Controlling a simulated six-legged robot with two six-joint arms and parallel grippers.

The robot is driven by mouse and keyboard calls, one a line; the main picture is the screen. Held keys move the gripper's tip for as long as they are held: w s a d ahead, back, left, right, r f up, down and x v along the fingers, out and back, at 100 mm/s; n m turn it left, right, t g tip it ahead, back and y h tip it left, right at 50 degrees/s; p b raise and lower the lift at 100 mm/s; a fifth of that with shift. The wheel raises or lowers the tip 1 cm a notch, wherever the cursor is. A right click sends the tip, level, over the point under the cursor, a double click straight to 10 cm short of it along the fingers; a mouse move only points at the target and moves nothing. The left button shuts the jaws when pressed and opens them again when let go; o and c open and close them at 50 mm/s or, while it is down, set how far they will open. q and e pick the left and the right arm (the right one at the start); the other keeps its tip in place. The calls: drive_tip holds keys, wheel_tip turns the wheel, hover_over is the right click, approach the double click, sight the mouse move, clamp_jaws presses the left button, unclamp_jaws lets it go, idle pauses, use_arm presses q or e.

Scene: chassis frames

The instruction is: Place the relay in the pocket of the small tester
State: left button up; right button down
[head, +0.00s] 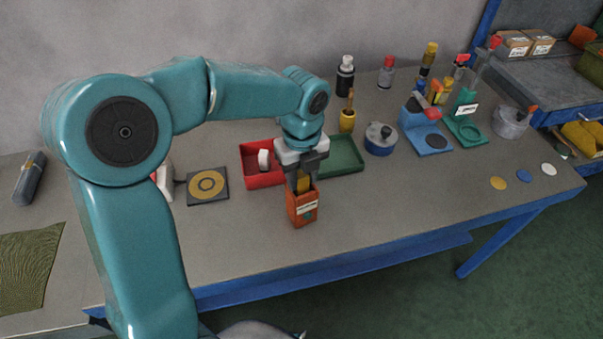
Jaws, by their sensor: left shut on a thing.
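My left gripper (302,182) points down over the small tester, with its fingers shut on the relay. The relay (304,183) shows as a small yellow piece between the fingers. The small tester (303,211) is an upright orange box with a white label on its front, standing near the table's front edge. The relay's lower end is at the tester's open top; the tester's rim hides it, so I cannot tell how deep it sits. My right gripper is not in view.
A red tray (262,179) with a white piece and a green tray (341,169) lie behind the tester. Bottles, a blue stand (428,143) and a green stand (466,131) are right.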

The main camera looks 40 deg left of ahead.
sight(302, 175)
use_arm(q)
drive_tip(key=shift+f, duration=0.2)
drive_tip(key=o, duration=1)
drive_tip(key=shift+w, duration=0.1)
drive_tip(key=shift+r, duration=0.2)
wheel_tip(302, 175, up, 12)
drive_tip(key=shift+r+p, duration=0.1)
drive_tip(key=shift+p, duration=0.35)
